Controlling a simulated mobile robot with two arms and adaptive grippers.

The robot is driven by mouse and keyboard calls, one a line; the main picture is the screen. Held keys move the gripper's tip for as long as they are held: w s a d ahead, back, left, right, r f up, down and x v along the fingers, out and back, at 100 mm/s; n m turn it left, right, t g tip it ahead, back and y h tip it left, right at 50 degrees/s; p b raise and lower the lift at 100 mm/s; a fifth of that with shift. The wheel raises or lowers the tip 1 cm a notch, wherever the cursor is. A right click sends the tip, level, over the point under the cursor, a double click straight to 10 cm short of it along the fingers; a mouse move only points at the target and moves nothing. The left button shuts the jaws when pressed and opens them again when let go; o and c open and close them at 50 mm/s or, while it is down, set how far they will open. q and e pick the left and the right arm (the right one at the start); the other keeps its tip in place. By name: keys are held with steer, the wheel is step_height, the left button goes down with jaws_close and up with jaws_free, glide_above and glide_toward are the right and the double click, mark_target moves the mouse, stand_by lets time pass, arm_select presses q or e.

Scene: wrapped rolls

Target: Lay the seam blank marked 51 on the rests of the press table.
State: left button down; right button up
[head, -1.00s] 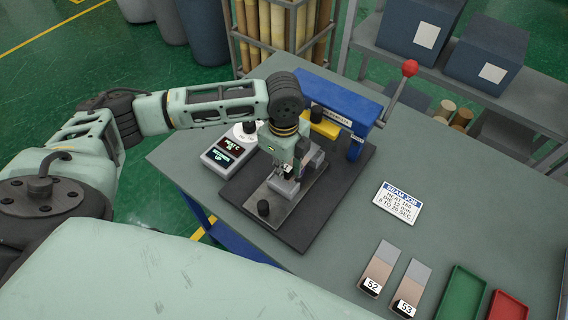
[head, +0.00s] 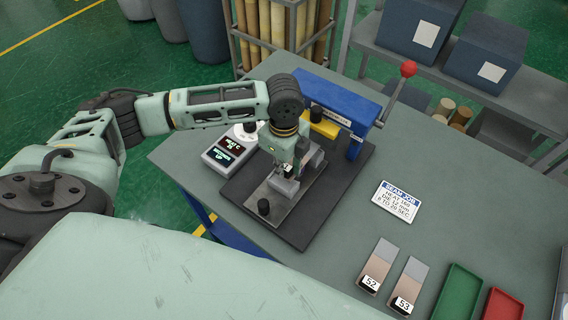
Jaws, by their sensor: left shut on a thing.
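My left gripper (head: 288,172) is over the metal press table (head: 283,206), pointing down. It is shut on a small blank, of which only a bit of white label (head: 284,167) shows between the fingers; its number is too small to read in full. The rest of the blank and the rests are mostly hidden by the gripper. A grey block (head: 284,187) shows just below the fingertips; I cannot tell whether the blank touches the rests. My right gripper is not in view.
The blue press (head: 340,105) with its red-knobbed lever (head: 408,69) stands behind. A heat controller (head: 228,150) is at left. Blanks 52 (head: 380,262) and 53 (head: 411,282), a green tray (head: 459,295), a red tray (head: 503,306) and a job card (head: 397,201) lie at right.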

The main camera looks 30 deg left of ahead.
arm_select(q)
steer(key=shift+f, duration=0.15)
steer(key=shift+f+b, duration=0.55)
steer(key=shift+f, duration=0.7)
steer(key=c, duration=1.5)
jaws_free()
steer(key=shift+c, duration=0.2)
step_height(320, 180, up, 12)
steer(key=shift+r, duration=0.1)
